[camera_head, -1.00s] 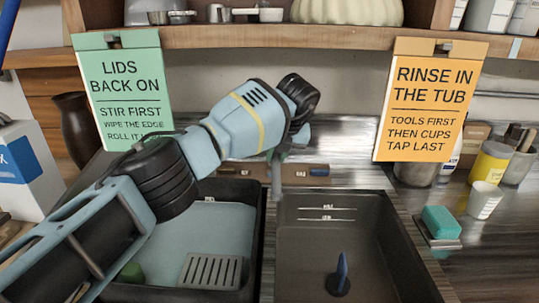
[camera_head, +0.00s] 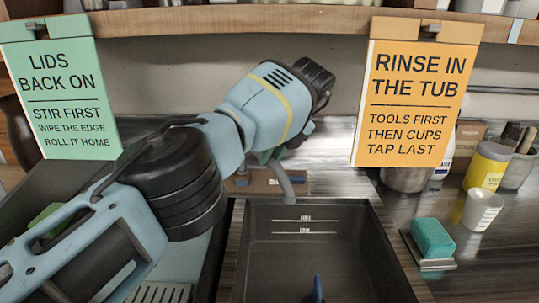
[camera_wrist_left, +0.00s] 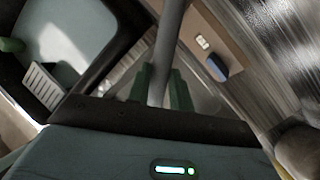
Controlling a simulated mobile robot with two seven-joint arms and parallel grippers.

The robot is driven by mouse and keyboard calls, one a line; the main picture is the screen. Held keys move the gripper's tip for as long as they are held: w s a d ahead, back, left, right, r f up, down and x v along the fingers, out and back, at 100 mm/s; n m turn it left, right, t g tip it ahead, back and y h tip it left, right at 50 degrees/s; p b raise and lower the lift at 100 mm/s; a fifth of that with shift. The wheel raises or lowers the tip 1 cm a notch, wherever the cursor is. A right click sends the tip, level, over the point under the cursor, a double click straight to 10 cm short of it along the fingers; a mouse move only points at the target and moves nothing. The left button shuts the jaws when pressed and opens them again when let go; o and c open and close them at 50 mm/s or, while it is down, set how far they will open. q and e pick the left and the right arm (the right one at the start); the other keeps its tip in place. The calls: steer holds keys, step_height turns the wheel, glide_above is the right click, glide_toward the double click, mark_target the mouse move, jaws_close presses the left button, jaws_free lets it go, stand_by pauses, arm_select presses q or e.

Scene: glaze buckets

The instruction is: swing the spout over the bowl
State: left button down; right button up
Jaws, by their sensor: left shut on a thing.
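The grey spout (camera_head: 286,184) is a curved tube; in the head view its lower end shows just at the back rim of the right-hand basin. This dark grey sink bowl (camera_head: 345,255) has level marks on its back wall and a blue upright piece inside. My left gripper is mostly hidden behind its own wrist in the head view. In the left wrist view its green fingers (camera_wrist_left: 162,88) are shut around the spout (camera_wrist_left: 170,40). The left-hand basin (camera_wrist_left: 95,75) is partly behind my left arm. My right gripper is not in view.
A green sign (camera_head: 60,90) and an orange sign (camera_head: 415,95) hang from the shelf (camera_head: 240,20). A teal sponge (camera_head: 433,237), a white cup (camera_head: 482,209) and a yellow container (camera_head: 488,163) stand to the right. A slotted grate (camera_head: 160,292) is in the left-hand basin.

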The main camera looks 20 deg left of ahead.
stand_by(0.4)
arm_select(q)
steer(key=c, duration=1.3)
jaws_free()
steer(key=shift+o, duration=0.2)
